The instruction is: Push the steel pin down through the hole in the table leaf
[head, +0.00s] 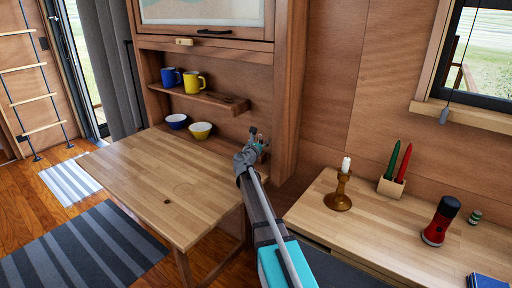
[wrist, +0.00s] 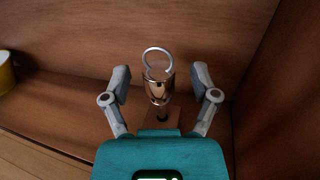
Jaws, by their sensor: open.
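The steel pin (wrist: 158,92) is shiny, with a ring on its top end. In the wrist view it stands upright in a small wooden block near the back panel. My gripper (wrist: 161,82) is open, with one finger on each side of the pin and gaps visible on both sides. In the head view my gripper (head: 262,147) is at the back right corner of the table leaf and largely hides the pin. The wooden table leaf (head: 130,180) is level, with a small dark hole (head: 166,201) near its front right part.
A blue bowl (head: 176,121) and a yellow bowl (head: 200,131) stand at the back of the leaf. Two mugs stand on the shelf (head: 205,97) above. An upright wooden panel (head: 285,90) is close right of my gripper. A candlestick (head: 338,196) stands on the right counter.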

